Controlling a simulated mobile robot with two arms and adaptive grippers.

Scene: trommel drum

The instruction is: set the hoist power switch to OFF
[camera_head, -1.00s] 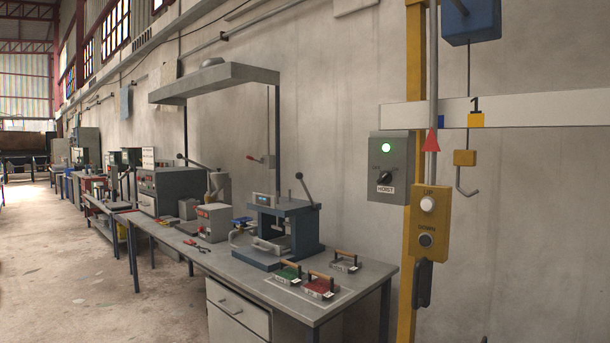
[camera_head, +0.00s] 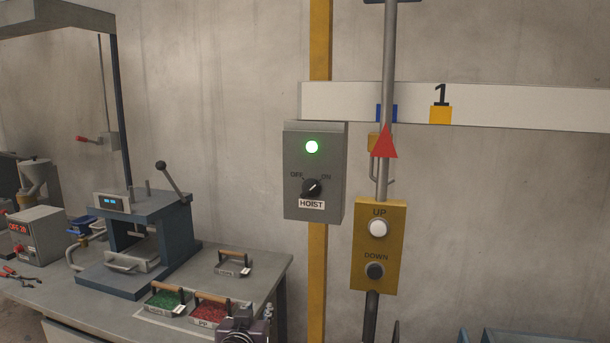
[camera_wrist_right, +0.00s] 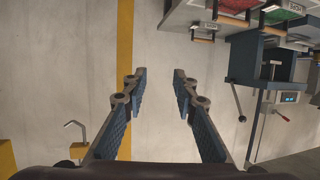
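The grey hoist switch box (camera_head: 293,170) is on the wall side by the yellow post, with a lit green lamp (camera_head: 312,147) above a black rotary knob (camera_head: 312,187). The knob's white mark points up and right, towards ON. The label HOIST is below it. My right gripper (camera_head: 245,326) shows only partly at the bottom edge of the head view, below and left of the box. In the right wrist view my right gripper (camera_wrist_right: 157,85) is open, with nothing between its fingers. The switch box does not show there. My left gripper is out of view.
A yellow UP/DOWN pendant (camera_head: 364,250) hangs right of the box on a grey pole with a red triangle (camera_head: 385,143). A workbench (camera_head: 265,262) with a press (camera_head: 150,220) and small trays (camera_head: 233,264) stands at left. A white beam (camera_head: 540,108) crosses behind the pole.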

